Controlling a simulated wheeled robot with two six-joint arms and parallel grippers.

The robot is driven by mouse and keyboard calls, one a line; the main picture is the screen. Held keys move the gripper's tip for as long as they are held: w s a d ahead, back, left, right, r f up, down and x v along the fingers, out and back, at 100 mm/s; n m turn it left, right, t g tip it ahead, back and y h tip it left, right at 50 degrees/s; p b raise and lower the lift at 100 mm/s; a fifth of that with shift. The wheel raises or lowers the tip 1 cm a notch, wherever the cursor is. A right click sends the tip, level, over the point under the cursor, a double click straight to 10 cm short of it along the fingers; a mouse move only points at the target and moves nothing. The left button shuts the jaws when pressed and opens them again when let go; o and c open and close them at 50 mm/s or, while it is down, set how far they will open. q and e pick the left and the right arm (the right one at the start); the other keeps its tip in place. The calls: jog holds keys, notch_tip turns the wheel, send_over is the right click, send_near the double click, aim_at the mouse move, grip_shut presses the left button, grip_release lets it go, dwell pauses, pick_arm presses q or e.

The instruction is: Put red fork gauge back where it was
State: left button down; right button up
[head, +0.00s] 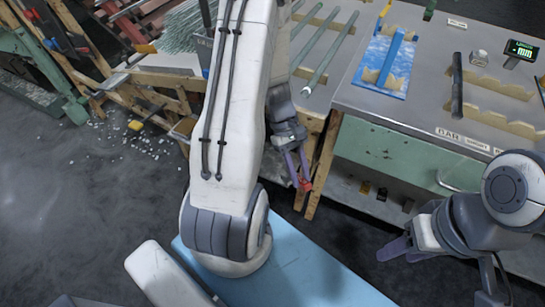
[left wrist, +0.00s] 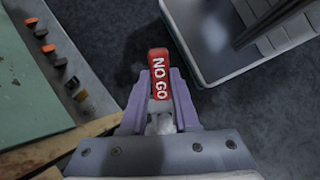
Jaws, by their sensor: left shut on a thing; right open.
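The red fork gauge (left wrist: 159,72) is between the purple fingers of my left gripper (left wrist: 159,92) in the left wrist view. Its upright red face reads "NO GO" in white. In the head view the gauge (head: 305,185) is a small red patch at the tips of my left gripper (head: 298,169), which hangs low in front of the bench's wooden leg. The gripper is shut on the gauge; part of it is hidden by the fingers. My right gripper (head: 400,248) is open and empty at the lower right, in front of the green cabinet.
The bench (head: 425,100) with the green cabinet front (head: 385,150) stands at the right. In the left wrist view several small black and orange pieces, one orange piece (left wrist: 48,49) among them, line a grey ledge beside a green panel (left wrist: 25,95). Dark floor (head: 75,215) is open left, with scattered fragments.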

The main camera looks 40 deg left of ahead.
pick_arm(q)
jog(key=a+m+y, duration=0.1)
jog(key=a, duration=0.1)
jog(key=a+m+y, duration=0.1)
jog(key=a+y, duration=0.1)
jog(key=a+f+m+y, duration=0.1)
jog(key=a, duration=0.1)
jog(key=shift+w+a+t+b, duration=0.2)
jog(key=shift+a+t+b, duration=0.1)
jog(key=shift+t, duration=0.1)
jog(key=w+a+r+m+t+y, duration=0.1)
jog(key=w+a+m+t+y, duration=0.1)
jog(key=w+a+m+y, duration=0.3)
jog(key=n+h+b, duration=0.1)
jog(key=h+b, duration=0.1)
send_over(272, 164)
notch_tip(272, 164, down, 5)
jog(key=shift+s+r, duration=0.1)
jog(key=shift+r, duration=0.05)
jog(key=shift+a+f+b, duration=0.1)
jog(key=shift+f+b, duration=0.65)
jog(key=shift+f, duration=1.55)
jog(key=c, duration=0.7)
grip_release()
jog(key=shift+o, duration=0.2)
